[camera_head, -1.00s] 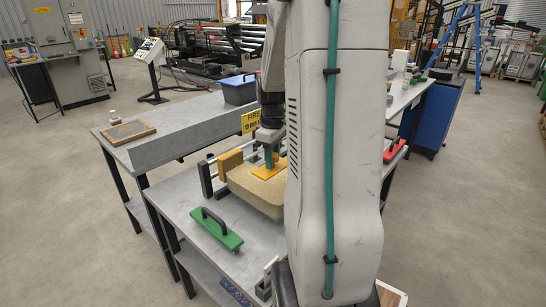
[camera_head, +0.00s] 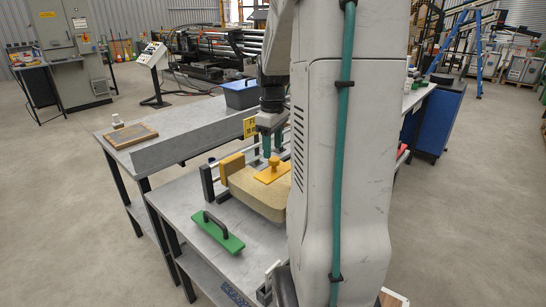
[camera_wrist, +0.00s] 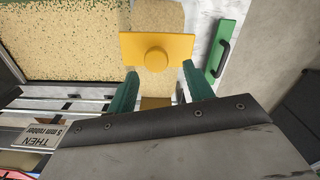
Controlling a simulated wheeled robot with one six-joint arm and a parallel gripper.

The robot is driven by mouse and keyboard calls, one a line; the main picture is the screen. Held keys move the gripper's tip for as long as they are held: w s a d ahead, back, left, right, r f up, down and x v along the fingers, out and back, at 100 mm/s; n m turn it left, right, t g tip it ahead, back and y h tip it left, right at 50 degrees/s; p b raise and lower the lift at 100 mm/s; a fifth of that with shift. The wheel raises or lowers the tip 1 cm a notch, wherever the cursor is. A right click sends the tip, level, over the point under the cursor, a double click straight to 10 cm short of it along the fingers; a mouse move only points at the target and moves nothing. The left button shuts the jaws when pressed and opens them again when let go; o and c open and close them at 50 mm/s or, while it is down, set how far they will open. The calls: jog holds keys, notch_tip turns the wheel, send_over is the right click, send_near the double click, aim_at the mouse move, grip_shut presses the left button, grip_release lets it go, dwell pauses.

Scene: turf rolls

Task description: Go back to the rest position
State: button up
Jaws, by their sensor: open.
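My gripper (camera_head: 271,143) is open and empty in the head view, just above and behind a yellow plate with a round knob (camera_head: 272,171). The yellow plate lies on a tan block or roll (camera_head: 258,195) on the grey table. In the wrist view my green fingers (camera_wrist: 160,88) are spread apart, with the yellow plate (camera_wrist: 181,46) beyond them and nothing between them. Part of the tan block is hidden behind my arm in the head view.
A green plate with a black handle (camera_head: 217,232) lies on the table (camera_head: 190,190). Open floor lies at left.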

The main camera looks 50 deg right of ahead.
jog(key=shift+r, duration=0.95)
jog(key=shift+s+a+f+m, duration=0.2)
jog(key=shift+s+a+m, duration=0.1)
jog(key=shift+m, duration=0.5)
jog(key=s+a+r, duration=0.1)
jog(key=s+a, duration=0.3)
jog(key=a, duration=0.6)
jog(key=s+a+r+t, duration=0.1)
jog(key=s+a, duration=0.3)
jog(key=a, duration=0.7)
jog(key=s+a+r, duration=0.1)
jog(key=s+a, duration=0.3)
jog(key=a, duration=0.7)
jog(key=shift+s+r, duration=0.3)
jog(key=shift+s, duration=0.1)
